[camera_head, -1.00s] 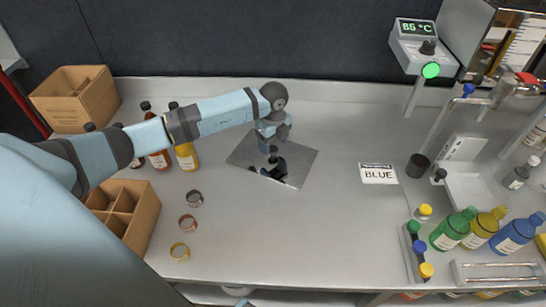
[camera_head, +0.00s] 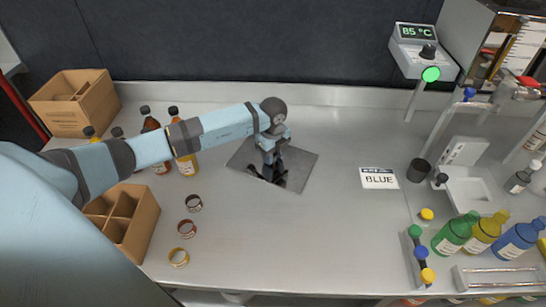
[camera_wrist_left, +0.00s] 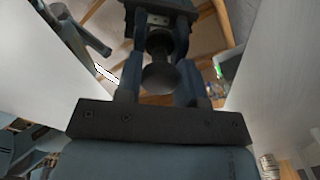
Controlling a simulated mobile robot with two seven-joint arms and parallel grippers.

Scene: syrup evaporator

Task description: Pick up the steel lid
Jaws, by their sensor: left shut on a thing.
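The steel lid (camera_head: 299,166) is a flat, square, mirror-like plate in the middle of the bench in the head view. My left gripper (camera_head: 268,170) points down over it and is shut on its dark knob. In the left wrist view the round dark knob (camera_wrist_left: 160,77) sits between the two fingers, and the plate around it reflects the gripper and the room. I cannot tell any gap between the lid and the bench. My right gripper is not in view.
Two cardboard boxes (camera_head: 75,104) and several amber bottles stand at the left. Three rings (camera_head: 187,229) lie in front. A BLUE label (camera_head: 379,178), a dark cup (camera_head: 418,169) and coloured bottles (camera_head: 456,232) are at the right. Bare bench lies between.

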